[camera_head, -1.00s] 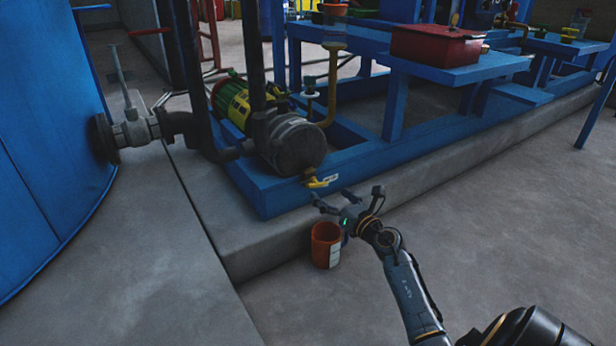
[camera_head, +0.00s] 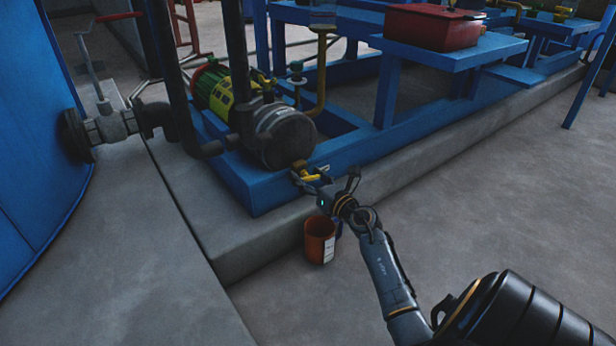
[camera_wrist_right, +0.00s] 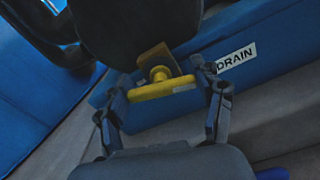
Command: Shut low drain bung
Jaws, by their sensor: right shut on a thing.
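The low drain bung shows as a yellow handle (camera_head: 311,177) low on the front of the dark round pump casing (camera_head: 286,137). In the right wrist view the yellow handle (camera_wrist_right: 162,90) lies crosswise below a brass-coloured fitting (camera_wrist_right: 156,61), beside a white label reading DRAIN (camera_wrist_right: 237,57). My right gripper (camera_head: 312,180) is at the handle, and its fingers (camera_wrist_right: 165,92) sit at both ends of the yellow bar, shut on it. The fingers partly hide the handle in the head view. My left gripper is not in view.
An orange bucket (camera_head: 320,240) stands on the floor below my right gripper, against the concrete plinth (camera_head: 270,233). The blue skid frame (camera_head: 252,190) runs behind the handle. A grey valve (camera_head: 112,124) on the blue tank is at left. The floor at right is clear.

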